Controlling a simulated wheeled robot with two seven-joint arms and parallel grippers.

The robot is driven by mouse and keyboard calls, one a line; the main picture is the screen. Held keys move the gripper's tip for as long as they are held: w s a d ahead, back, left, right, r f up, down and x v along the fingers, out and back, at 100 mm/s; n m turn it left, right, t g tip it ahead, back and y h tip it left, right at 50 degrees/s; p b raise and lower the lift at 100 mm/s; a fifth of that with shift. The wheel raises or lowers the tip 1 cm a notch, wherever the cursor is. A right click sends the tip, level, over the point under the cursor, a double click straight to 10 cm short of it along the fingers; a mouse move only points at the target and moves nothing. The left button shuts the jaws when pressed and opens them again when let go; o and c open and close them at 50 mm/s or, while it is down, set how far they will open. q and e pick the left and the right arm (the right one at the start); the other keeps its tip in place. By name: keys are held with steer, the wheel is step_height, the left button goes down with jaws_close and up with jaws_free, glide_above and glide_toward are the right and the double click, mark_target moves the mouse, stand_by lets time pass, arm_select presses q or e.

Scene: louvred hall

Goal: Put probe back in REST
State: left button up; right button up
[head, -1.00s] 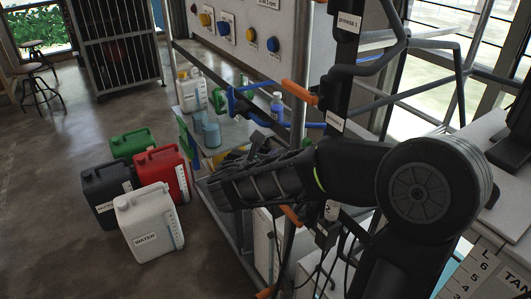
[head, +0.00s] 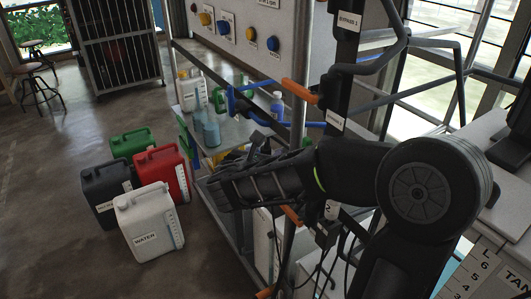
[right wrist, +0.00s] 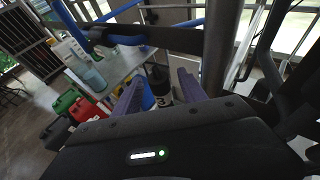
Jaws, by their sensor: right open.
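My right gripper (right wrist: 159,78) is open in the right wrist view, its two purple-grey fingers apart with nothing held between them. Beyond the fingers are a dark bottle with a white label (right wrist: 160,82) and something blue (right wrist: 147,97); both are partly hidden. In the head view my right arm reaches left across the frame's lower shelves, and its forearm hides part of what lies behind. I cannot pick out the probe or a place marked REST in either view. My left gripper is not in view.
A metal shelf (head: 235,132) carries blue-grey cups (head: 211,134) and a blue bottle (head: 277,106). Orange-ended blue bars (head: 300,93) and a dark post (head: 343,65) stand close by.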

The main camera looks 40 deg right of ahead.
steer(key=s+a+r+p, duration=0.2)
steer(key=a+r+p, duration=0.1)
steer(key=r+p, duration=0.1)
steer(key=shift+s+a+r, duration=0.15)
steer(key=shift+r, duration=0.7)
steer(key=v, duration=0.7)
steer(key=shift+s+a+r, duration=0.2)
steer(key=shift+s+a, duration=0.05)
